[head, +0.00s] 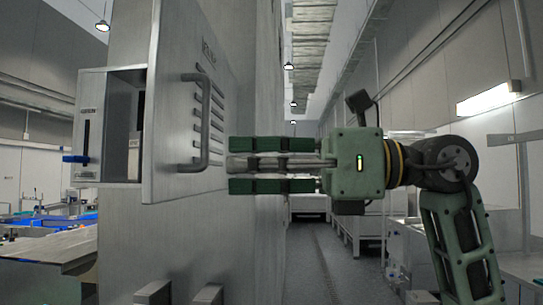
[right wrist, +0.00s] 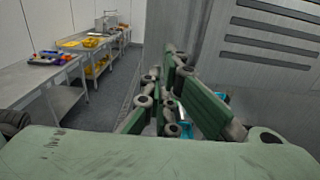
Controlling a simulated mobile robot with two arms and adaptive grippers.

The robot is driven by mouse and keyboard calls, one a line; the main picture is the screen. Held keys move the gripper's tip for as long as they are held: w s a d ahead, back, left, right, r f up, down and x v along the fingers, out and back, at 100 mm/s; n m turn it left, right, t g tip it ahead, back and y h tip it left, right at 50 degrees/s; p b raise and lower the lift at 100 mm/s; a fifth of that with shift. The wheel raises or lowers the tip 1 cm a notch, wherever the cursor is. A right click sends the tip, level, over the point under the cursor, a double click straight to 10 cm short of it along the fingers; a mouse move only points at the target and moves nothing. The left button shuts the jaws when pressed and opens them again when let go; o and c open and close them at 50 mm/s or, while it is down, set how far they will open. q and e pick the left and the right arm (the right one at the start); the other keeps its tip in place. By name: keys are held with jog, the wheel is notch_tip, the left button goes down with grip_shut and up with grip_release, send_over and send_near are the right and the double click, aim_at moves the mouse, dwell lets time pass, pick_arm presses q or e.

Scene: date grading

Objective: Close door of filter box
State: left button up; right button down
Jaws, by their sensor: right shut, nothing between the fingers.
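The filter box (head: 103,78) is a grey metal box on the left in the head view, its inside partly visible. Its door (head: 172,60) stands open, a flat grey panel with slots and a dark bar handle (head: 206,125). The slotted panel also shows at upper right in the right wrist view (right wrist: 285,58). My right gripper (head: 233,164) is shut and empty. It points left at the door's outer face, just right of the handle's lower part. I cannot tell whether it touches the door. My left gripper is not in view.
A blue lever (head: 75,159) sticks out at the box's left side. A large grey metal housing (head: 262,80) stands behind the door. A table with yellow trays (right wrist: 85,43) shows at left in the right wrist view. The aisle floor (head: 310,260) is clear.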

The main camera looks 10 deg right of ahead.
aim_at(163, 165)
jog(key=p+x, duration=0.2)
jog(key=x, duration=0.5)
jog(key=shift+a+r, duration=0.1)
jog(key=shift+a, duration=0.2)
jog(key=shift+w+a+p, duration=0.1)
jog(key=shift+a+p, duration=0.25)
jog(key=shift+a, duration=0.05)
